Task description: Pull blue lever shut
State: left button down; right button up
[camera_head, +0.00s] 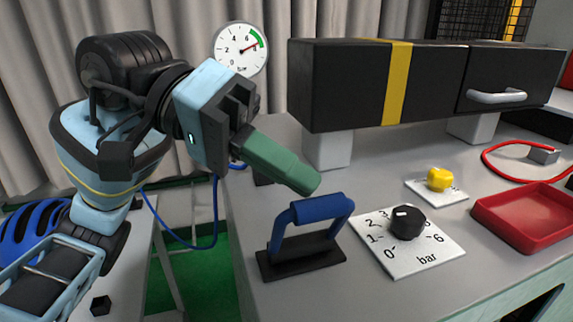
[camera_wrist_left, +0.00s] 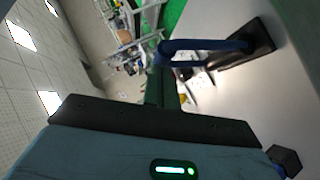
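The blue lever (camera_head: 322,209) is a U-shaped handle standing raised on a flat black base (camera_head: 300,256) at the front of the grey table. It also shows in the left wrist view (camera_wrist_left: 205,46), at the ends of my green fingers. My left gripper (camera_head: 308,184) reaches in from the left, with its fingers pointing down and right. The fingertips are just above and behind the lever's crossbar; I cannot tell whether they touch it. The fingers look closed together in the left wrist view (camera_wrist_left: 163,85), with nothing seen between them. My right gripper is not in view.
A black dial (camera_head: 408,222) on a white bar scale and a yellow knob (camera_head: 440,179) lie right of the lever. A red tray (camera_head: 530,218) is farther right. A black cabinet with a yellow stripe (camera_head: 398,85) stands behind. A pressure gauge (camera_head: 240,50) is at the back.

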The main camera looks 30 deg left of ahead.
pick_arm(q)
jog(key=shift+s+f, duration=0.1)
jog(key=shift+f, duration=0.05)
jog(key=v, duration=0.8)
jog(key=shift+b, duration=0.45)
jog(key=shift+d, duration=0.1)
